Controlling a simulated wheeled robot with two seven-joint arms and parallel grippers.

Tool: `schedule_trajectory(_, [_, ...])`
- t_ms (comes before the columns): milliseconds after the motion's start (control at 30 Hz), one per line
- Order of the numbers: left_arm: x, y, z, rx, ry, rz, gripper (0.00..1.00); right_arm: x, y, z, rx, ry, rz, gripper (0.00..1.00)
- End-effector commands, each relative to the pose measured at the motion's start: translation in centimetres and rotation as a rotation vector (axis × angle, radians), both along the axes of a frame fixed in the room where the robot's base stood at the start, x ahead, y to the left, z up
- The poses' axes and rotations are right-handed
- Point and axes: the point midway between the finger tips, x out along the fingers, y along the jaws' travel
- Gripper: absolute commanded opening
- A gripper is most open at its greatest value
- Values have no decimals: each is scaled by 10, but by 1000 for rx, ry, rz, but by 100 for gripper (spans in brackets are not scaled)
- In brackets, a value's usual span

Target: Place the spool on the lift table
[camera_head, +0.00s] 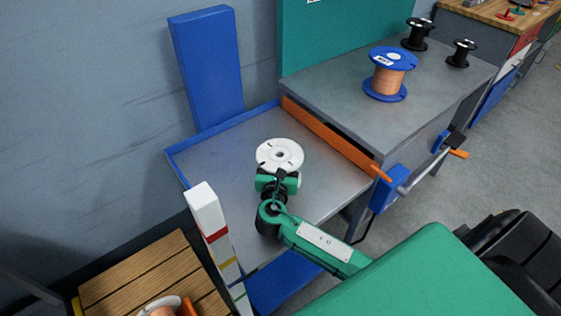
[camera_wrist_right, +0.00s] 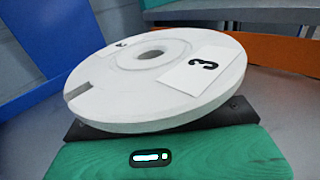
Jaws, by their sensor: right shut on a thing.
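The spool (camera_head: 280,153) has a white round flange with a centre hole. In the right wrist view the spool (camera_wrist_right: 150,75) shows a label with a "3" and sits tilted across the jaws. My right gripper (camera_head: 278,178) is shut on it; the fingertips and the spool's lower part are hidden. The lift table (camera_head: 225,165) is a grey plate with a blue rim at the back and left. The spool is over the middle of this plate; I cannot tell whether it touches it. My left gripper is not in view.
A grey bench (camera_head: 330,85) stands behind right, with a blue-flanged copper spool (camera_head: 388,75) and two black spools. An orange bar (camera_head: 335,138) edges the plate on that side. A striped post (camera_head: 210,220) and wooden slats (camera_head: 150,275) with another white-flanged spool are at front left.

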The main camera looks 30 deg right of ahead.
Motion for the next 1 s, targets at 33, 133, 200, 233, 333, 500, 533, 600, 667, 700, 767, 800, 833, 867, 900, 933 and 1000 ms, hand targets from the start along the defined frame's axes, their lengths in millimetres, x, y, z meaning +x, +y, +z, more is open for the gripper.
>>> schedule_trajectory(33, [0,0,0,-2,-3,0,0,0,0,1,-1,-3,0,20])
schedule_trajectory(133, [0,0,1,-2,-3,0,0,0,0,1,0,-4,0,20])
schedule_trajectory(200, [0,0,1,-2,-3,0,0,0,0,2,0,-4,0,20])
schedule_trajectory(233, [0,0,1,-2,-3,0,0,0,0,1,0,-4,0,20])
schedule_trajectory(333, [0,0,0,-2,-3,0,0,0,0,-1,0,-4,0,20])
schedule_trajectory(500, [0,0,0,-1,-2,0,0,0,0,-2,0,-1,0,83])
schedule_trajectory(533, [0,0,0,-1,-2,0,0,0,0,-2,0,-1,0,83])
schedule_trajectory(600, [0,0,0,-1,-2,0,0,0,0,-2,0,-1,0,83])
schedule_trajectory(667, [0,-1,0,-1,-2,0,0,0,0,-2,0,-1,0,83])
schedule_trajectory(700, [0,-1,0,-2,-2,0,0,0,0,-2,0,-1,0,83])
schedule_trajectory(767, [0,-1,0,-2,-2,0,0,0,0,-1,0,-1,0,83])
schedule_trajectory(800, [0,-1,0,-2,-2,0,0,0,0,0,0,-1,0,83])
schedule_trajectory(833, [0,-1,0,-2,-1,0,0,-1,1,1,0,-1,1,83])
schedule_trajectory(867, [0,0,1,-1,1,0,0,-3,3,1,1,-1,1,83])
schedule_trajectory(900, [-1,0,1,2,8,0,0,-7,6,1,1,0,2,83])
schedule_trajectory(933, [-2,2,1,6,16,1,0,-11,9,1,1,-1,2,83])
schedule_trajectory(1000, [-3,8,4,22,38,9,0,-21,16,1,2,1,1,83])
